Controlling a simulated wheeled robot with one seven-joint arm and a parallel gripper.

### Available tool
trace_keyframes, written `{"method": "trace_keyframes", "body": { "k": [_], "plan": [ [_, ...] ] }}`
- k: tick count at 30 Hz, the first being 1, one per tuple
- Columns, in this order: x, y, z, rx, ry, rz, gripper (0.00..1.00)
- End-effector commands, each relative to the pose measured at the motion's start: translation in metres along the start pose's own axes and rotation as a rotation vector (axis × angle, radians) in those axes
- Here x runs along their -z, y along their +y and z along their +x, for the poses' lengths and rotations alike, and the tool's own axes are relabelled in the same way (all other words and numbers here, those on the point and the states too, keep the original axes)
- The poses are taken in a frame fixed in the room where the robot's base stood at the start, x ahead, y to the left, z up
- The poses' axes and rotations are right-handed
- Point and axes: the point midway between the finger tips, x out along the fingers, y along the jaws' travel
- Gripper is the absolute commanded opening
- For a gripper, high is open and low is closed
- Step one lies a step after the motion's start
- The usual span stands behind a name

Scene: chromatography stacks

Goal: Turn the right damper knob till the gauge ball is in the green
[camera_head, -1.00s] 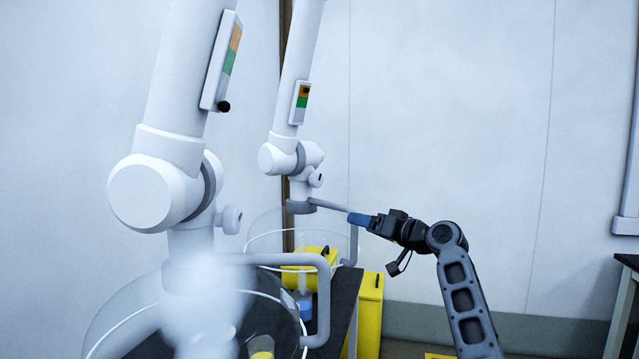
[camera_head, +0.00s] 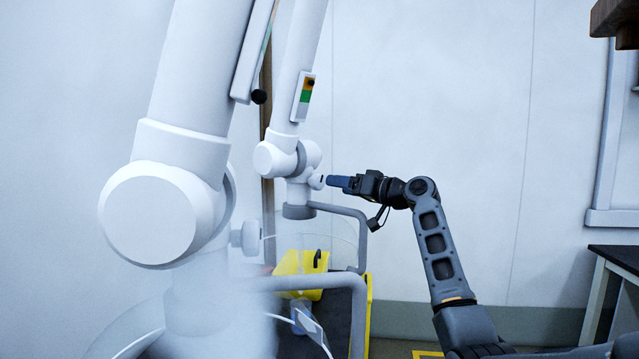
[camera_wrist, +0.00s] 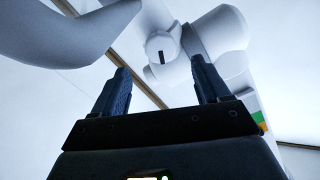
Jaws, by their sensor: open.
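The right damper knob (camera_head: 316,181) is a small white knob on the far stack's lower joint. In the wrist view the knob (camera_wrist: 160,46), with a dark mark on its face, lies ahead between the fingers. My gripper (camera_head: 331,181) is open and empty, its blue-grey fingertips close to the knob; I cannot tell if they touch it. In the wrist view my gripper (camera_wrist: 160,68) shows a wide gap between the fingers. The right gauge (camera_head: 303,98) has orange above green above white; its dark ball (camera_head: 310,83) sits in the orange at the top.
The near left stack (camera_head: 165,215) has its own knob (camera_head: 246,238) and a gauge (camera_head: 254,50) seen edge-on. A grey bent tube (camera_head: 352,225) runs below my gripper. A yellow case (camera_head: 295,265) stands below. Open space lies right of the stacks.

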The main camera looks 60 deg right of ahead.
Motion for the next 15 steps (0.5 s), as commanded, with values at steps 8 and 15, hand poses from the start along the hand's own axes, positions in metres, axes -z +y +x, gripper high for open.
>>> {"method": "trace_keyframes", "body": {
  "k": [8, 15],
  "plan": [
    [0.002, -0.002, 0.043, 0.001, -0.002, 0.001, 0.75],
    [0.0, -0.001, 0.063, 0.001, -0.002, 0.001, 0.75]
  ]
}}
